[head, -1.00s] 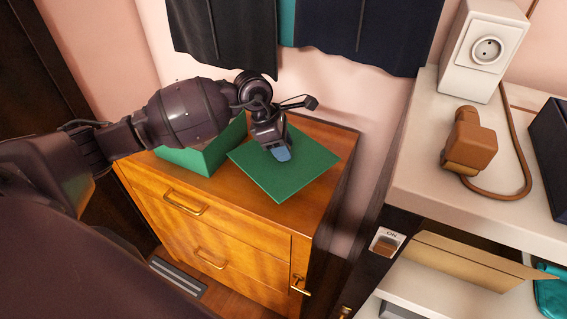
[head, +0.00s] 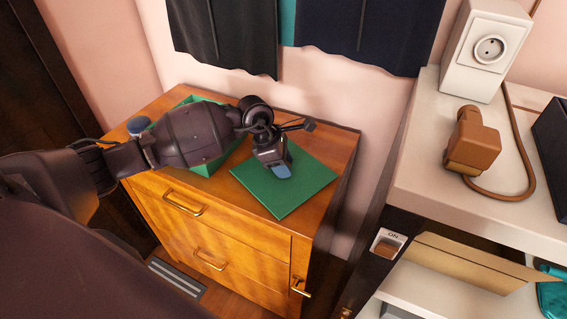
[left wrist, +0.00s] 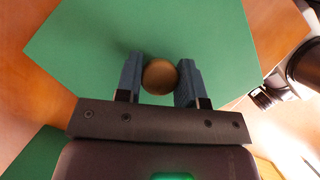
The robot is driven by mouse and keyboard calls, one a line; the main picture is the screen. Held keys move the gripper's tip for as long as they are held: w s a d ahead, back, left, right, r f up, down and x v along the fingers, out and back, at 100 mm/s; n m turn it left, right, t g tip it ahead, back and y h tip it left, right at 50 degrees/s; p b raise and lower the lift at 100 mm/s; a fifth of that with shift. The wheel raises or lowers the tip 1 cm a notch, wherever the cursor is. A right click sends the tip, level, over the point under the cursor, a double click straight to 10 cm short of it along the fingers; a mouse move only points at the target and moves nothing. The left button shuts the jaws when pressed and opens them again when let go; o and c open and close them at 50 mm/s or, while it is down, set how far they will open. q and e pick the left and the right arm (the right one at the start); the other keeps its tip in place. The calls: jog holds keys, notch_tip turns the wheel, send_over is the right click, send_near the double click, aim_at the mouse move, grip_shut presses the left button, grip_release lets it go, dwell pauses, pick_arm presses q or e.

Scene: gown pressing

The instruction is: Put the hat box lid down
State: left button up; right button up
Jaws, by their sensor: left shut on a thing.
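The hat box lid is a flat green square (head: 300,188) at the right part of the cabinet top in the head view. In the left wrist view the lid (left wrist: 200,40) has a round brown knob (left wrist: 159,77). My left gripper (head: 281,171) is above the lid, and its blue fingers (left wrist: 159,80) are shut on the knob. The lid looks at or very close to the wooden top; I cannot tell whether it touches. The green hat box (head: 190,101) stands open to the left, partly hidden behind my left arm. My right gripper is not in view.
The wooden cabinet (head: 235,222) has brass handles and a bare strip of top around the lid. Dark garments (head: 360,35) hang on the wall behind. A pale counter (head: 420,170) at the right holds a brown iron-like object (head: 473,142) and a white socket box (head: 485,50).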

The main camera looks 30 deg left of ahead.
pick_arm(q)
jog(key=o, duration=0.9)
jog(key=p+v, duration=0.1)
jog(key=v, duration=1.1)
jog(key=shift+d+r, duration=0.1)
jog(key=shift+r, duration=0.1)
